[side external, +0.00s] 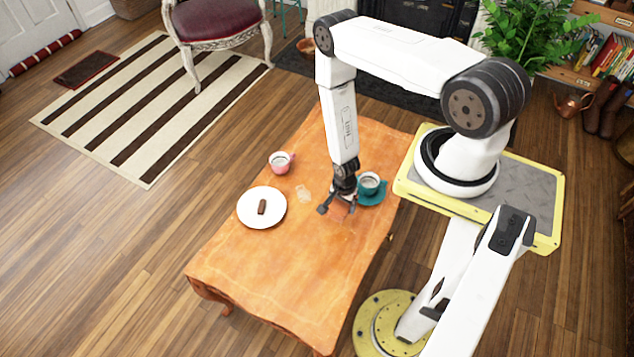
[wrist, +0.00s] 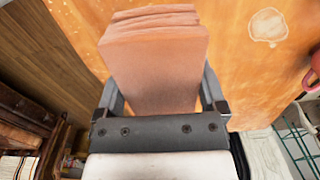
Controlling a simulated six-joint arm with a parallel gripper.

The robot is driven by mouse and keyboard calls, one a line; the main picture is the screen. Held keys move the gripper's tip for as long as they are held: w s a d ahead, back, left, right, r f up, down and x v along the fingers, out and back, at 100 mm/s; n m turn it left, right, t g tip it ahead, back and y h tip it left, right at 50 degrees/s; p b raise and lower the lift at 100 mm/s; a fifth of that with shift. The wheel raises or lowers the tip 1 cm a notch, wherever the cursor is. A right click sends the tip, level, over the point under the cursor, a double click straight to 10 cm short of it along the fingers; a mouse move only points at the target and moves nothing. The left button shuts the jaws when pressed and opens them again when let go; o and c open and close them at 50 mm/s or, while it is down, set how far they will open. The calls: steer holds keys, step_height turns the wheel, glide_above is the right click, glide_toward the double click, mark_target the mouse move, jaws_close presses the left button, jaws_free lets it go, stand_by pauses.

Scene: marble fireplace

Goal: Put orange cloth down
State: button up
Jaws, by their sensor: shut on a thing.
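The orange cloth (wrist: 158,62) is a folded, layered, salmon-orange block between the two fingers of my gripper (wrist: 161,92) in the wrist view. My gripper is shut on it. In the side view my gripper (side external: 338,208) points down low over the wooden table, and a small part of the cloth (side external: 341,213) shows under it. The rest of the cloth is hidden by the fingers. I cannot tell whether the cloth touches the tabletop.
The orange-brown wooden table (side external: 270,270) is clear towards the front. A teal cup and saucer (side external: 371,188) stand close right of my gripper. A white plate (side external: 249,217) with a brown bar (side external: 262,207) and a pink cup (side external: 280,162) are to the left. A pale stain (side external: 303,194) lies between.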

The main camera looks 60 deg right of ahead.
steer(key=shift+s+a+r, duration=0.1)
steer(key=shift+a, duration=0.35)
steer(key=s+a+r, duration=0.4)
steer(key=a, duration=0.5)
steer(key=shift+s+a+r+n, duration=0.2)
steer(key=shift+s+r+n, duration=0.15)
steer(key=shift+s+n, duration=0.05)
steer(key=w+f, duration=0.2)
steer(key=w, duration=0.2)
steer(key=w+f, duration=0.3)
steer(key=w, duration=0.1)
steer(key=w+f, duration=0.3)
steer(key=w, duration=0.1)
steer(key=shift+w+d+f, duration=0.15)
steer(key=shift+w, duration=0.1)
steer(key=shift+w+f, duration=0.55)
steer(key=shift+f, duration=0.1)
steer(key=shift+f, duration=0.1)
